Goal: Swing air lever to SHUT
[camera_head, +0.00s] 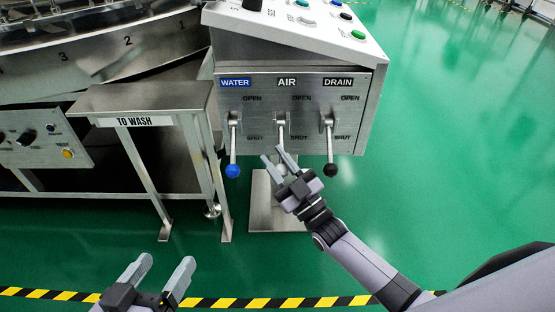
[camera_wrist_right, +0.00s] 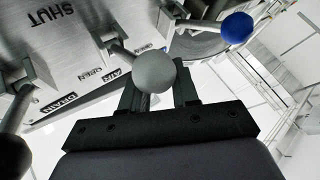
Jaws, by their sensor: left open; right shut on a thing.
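The air lever (camera_head: 282,132) is the middle of three levers on the steel panel, under the AIR label, between OPEN and SHUT marks. Its handle points down. In the right wrist view its grey ball knob (camera_wrist_right: 155,72) sits between the fingers of my right gripper (camera_wrist_right: 158,92). My right gripper (camera_head: 279,158) is shut on this knob in the head view, where the fingers hide the knob. My left gripper (camera_head: 166,262) is open and empty, low in the head view and away from the panel.
The water lever (camera_head: 233,135) with a blue knob is to the left and the drain lever (camera_head: 329,135) with a black knob is to the right, both pointing down. A TO WASH steel table (camera_head: 90,97) stands at left. Green floor is clear at right.

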